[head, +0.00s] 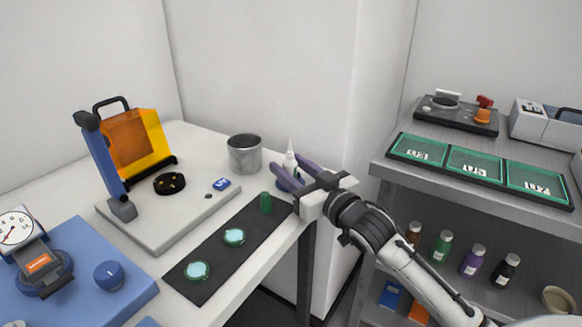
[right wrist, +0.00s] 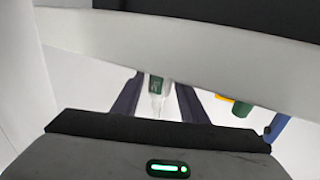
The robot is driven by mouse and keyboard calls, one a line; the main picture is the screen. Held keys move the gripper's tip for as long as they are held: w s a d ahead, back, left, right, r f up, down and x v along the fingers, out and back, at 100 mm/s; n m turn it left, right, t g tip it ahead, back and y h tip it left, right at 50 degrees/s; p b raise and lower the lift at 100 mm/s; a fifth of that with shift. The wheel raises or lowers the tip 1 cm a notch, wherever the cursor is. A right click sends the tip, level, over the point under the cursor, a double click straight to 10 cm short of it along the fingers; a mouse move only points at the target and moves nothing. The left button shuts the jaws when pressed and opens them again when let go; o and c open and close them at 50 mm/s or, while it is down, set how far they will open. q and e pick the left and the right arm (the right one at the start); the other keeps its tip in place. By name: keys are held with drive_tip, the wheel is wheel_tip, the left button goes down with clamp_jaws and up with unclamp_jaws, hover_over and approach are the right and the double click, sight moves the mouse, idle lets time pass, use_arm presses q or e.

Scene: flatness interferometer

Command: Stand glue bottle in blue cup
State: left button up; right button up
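The white glue bottle (head: 290,160) stands upright with its pointed nozzle up, near the wall at the back right of the bench. My right gripper (head: 293,167) is at it, with one dark finger on each side. In the right wrist view the bottle (right wrist: 157,97) is between the fingers (right wrist: 158,100), with a gap on both sides, so the gripper looks open. A small patch of blue (head: 284,184) shows low by the near finger; it may be the blue cup, mostly hidden. I cannot tell whether the bottle's base is inside it. My left gripper is not in view.
A metal beaker (head: 245,154) stands left of the bottle. A green cylinder (head: 266,202) stands on the black mat (head: 219,252) with two round discs. A grey base (head: 160,222) carries an orange shield (head: 130,138). A metal shelf (head: 380,164) is at right.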

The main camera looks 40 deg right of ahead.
drive_tip(key=shift+r, duration=0.1)
drive_tip(key=s, duration=1.2)
